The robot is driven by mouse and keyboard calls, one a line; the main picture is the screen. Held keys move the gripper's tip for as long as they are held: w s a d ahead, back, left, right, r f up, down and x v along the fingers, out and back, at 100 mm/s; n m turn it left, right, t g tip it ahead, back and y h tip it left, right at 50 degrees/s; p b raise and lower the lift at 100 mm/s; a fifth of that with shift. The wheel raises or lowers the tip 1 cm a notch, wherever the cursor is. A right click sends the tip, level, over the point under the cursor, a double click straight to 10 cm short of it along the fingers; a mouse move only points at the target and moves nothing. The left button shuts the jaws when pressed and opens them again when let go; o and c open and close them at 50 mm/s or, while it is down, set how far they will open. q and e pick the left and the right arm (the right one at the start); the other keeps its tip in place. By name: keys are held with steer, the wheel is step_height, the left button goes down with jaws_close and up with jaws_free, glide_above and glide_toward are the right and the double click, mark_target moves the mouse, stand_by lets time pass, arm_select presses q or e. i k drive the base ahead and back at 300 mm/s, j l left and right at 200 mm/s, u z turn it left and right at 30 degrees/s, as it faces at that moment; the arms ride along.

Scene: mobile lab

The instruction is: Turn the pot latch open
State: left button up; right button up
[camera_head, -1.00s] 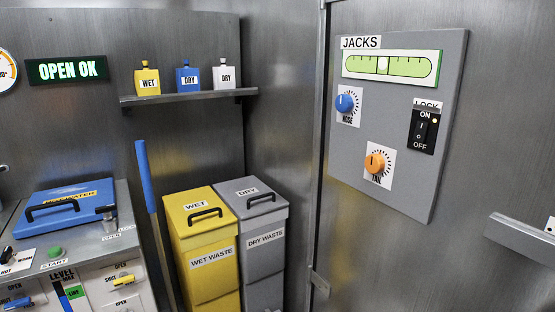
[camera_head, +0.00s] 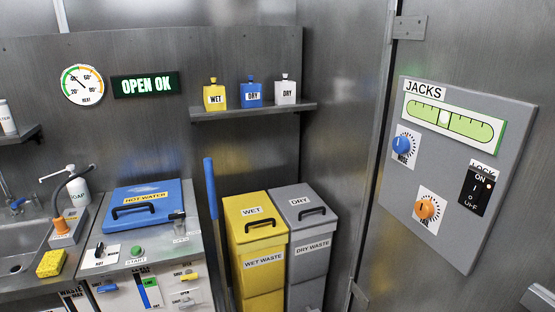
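The pot is set into the counter at the left, under a blue lid (camera_head: 140,204) marked HOT WATER with a black handle. The lid is down. A lit sign (camera_head: 145,85) above reads OPEN OK. Neither of my grippers shows in this view.
A sink (camera_head: 22,245), a yellow sponge (camera_head: 51,263) and a soap bottle (camera_head: 78,186) are left of the pot. A blue pole (camera_head: 211,190) and yellow (camera_head: 262,250) and grey (camera_head: 308,242) waste bins stand to its right. The JACKS panel (camera_head: 450,165) is on the right wall.

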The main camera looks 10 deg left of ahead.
mark_target(178, 215)
steer(key=u, duration=1.15)
